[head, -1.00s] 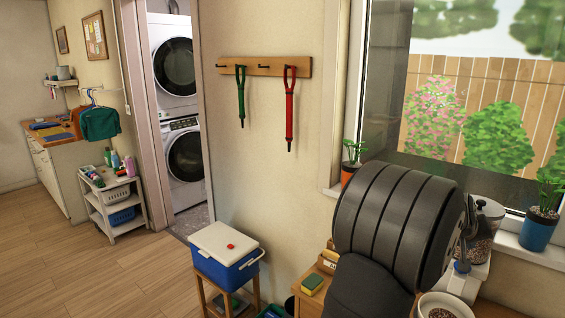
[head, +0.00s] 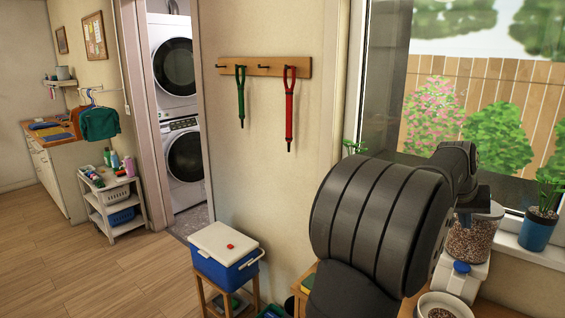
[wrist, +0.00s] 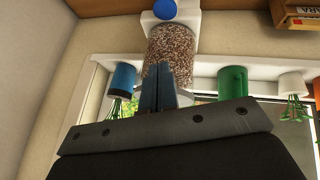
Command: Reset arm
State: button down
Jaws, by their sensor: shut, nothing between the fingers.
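My arm (head: 385,220) reaches up in the right part of the head view, in front of the window. My gripper (wrist: 166,72) shows in the wrist view with its two fingers together and nothing between them. In that view, the fingers overlap the clear container of brown pellets (wrist: 172,45), which appears upside down. I cannot tell whether they touch it. The same pellet container (head: 476,238) stands by the window in the head view, behind my arm. The fingertips cannot be made out in the head view.
A bowl of pellets (head: 440,306) stands near my arm. A blue pot with a plant (head: 538,228) is on the window sill. A blue cooler (head: 226,258) sits on a stool. A green leash (head: 240,95) and a red leash (head: 290,105) hang on the wall. The floor at left is clear.

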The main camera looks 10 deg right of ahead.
notch_tip(320, 180, down, 8)
jog(key=d+r+m+y, duration=0.1)
jog(key=m, duration=0.1)
jog(key=w+r+v, duration=0.1)
jog(key=w+v, duration=0.1)
jog(key=v, duration=0.8)
jog(key=shift+m+g, duration=0.5)
jog(key=shift+m, duration=0.2)
jog(key=shift+w+a+f, duration=0.15)
jog(key=shift+a+f, duration=0.1)
jog(key=shift+f, duration=0.65)
jog(key=shift+w+a+f, duration=0.15)
jog(key=shift+a+f, duration=0.1)
jog(key=shift+f, duration=0.6)
jog(key=shift+w+a+f, duration=0.15)
jog(key=shift+a+f, duration=0.1)
jog(key=shift+f, duration=0.65)
